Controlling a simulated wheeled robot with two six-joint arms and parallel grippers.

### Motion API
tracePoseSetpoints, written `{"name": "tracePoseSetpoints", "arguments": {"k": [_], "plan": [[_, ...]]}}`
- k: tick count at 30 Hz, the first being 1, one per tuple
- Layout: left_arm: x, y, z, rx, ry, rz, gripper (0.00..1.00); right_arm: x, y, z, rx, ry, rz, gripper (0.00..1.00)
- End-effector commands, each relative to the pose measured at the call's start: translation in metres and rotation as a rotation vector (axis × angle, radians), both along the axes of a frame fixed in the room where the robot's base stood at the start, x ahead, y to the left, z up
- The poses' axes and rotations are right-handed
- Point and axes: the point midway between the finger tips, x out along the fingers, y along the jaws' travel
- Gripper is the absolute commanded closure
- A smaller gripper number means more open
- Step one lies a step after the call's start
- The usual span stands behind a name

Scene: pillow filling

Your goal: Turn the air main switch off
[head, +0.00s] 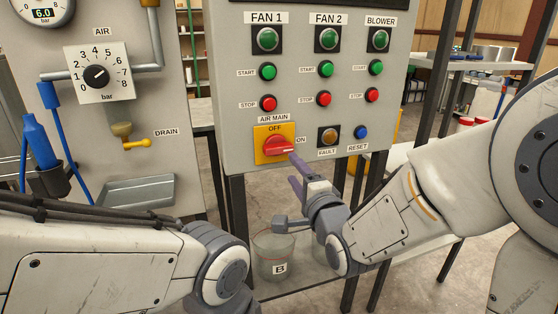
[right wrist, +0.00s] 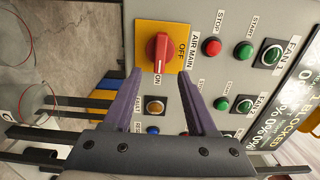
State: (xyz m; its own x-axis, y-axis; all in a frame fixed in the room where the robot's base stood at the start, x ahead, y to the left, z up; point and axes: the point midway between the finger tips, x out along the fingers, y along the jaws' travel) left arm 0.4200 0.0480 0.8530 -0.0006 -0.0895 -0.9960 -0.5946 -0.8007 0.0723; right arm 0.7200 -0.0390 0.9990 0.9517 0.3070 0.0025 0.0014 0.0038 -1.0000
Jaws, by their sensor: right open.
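The air main switch (head: 278,146) is a red rotary handle on a yellow plate, low on the left of the grey control panel. Its handle lies level in the head view, with its white mark towards ON at the right; OFF is printed above it. In the right wrist view the switch (right wrist: 158,53) is upright in the picture, with its marked end towards ON. My right gripper (head: 293,174) is open and empty, just below and in front of the switch. In the right wrist view its purple fingers (right wrist: 161,76) are spread, with the handle appearing between and beyond their tips. My left gripper is out of view.
Start and stop buttons for the fans and blower sit above the switch. The fault (head: 328,137) and reset (head: 361,132) buttons are to its right. An air regulator (head: 97,76) and a yellow drain valve (head: 137,144) are at left. A clear bin marked B (head: 280,269) stands below.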

Motion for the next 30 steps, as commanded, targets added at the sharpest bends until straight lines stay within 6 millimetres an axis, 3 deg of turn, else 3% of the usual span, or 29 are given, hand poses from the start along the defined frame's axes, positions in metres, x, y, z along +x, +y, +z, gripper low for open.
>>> {"name": "tracePoseSetpoints", "arguments": {"k": [13, 21, 30], "plan": [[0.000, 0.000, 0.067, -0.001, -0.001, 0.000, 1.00, 0.025, 0.008, 0.006, -0.004, 0.007, 0.000, 0.43], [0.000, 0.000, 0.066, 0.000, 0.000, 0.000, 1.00, 0.077, 0.026, 0.001, -0.004, 0.002, 0.001, 0.43], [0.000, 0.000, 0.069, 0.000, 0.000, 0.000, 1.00, 0.097, 0.033, 0.001, -0.004, 0.002, 0.002, 0.43]]}}
